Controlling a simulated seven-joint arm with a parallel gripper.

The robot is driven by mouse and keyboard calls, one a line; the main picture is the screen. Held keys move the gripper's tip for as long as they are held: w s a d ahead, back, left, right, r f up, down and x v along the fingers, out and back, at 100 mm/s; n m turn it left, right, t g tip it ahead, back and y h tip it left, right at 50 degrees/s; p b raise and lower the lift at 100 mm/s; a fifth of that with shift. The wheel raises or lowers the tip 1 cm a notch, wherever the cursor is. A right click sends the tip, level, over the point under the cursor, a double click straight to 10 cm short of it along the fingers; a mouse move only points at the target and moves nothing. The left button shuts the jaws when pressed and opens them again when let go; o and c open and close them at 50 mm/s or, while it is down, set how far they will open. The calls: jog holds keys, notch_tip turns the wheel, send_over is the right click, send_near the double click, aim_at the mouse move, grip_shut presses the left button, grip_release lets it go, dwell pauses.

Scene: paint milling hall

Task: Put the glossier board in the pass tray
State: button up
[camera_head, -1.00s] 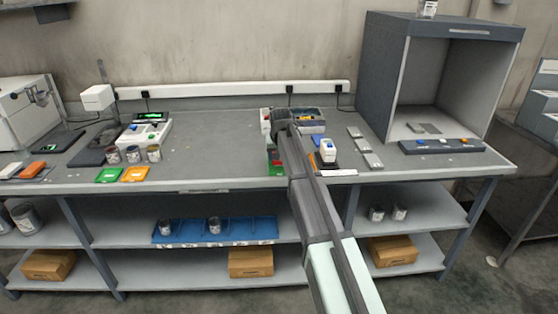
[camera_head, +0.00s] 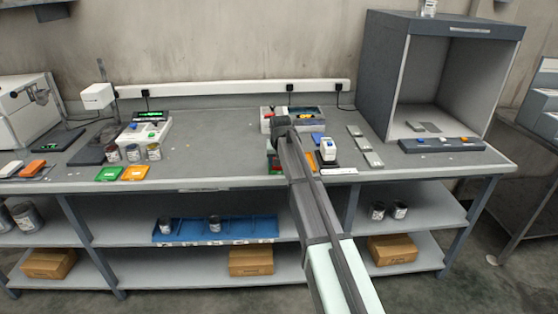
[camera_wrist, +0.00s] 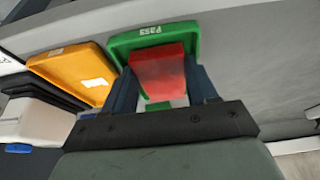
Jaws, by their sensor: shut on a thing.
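A red board (camera_wrist: 158,75) is between the two fingers of my gripper (camera_wrist: 163,85) in the wrist view. My gripper is shut on it. The green tray marked PASS (camera_wrist: 125,42) lies behind the board in that view, and the board overlaps part of it. I cannot tell whether the board touches the tray. In the head view my arm hides most of the gripper, and only bits of red and green show beside it. A second board and any difference in gloss cannot be made out.
An orange tray (camera_wrist: 72,75) lies beside the green one. A white device with a blue part (camera_head: 328,149) stands right of my arm. Several grey blocks (camera_head: 363,145) lie farther right, before an open booth (camera_head: 403,75). Cans (camera_head: 133,153) stand at left.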

jog(key=o, duration=1.1)
jog(key=shift+o, duration=0.2)
jog(key=shift+w+r, duration=0.1)
jog(key=shift+r, duration=0.5)
jog(key=v, duration=1.2)
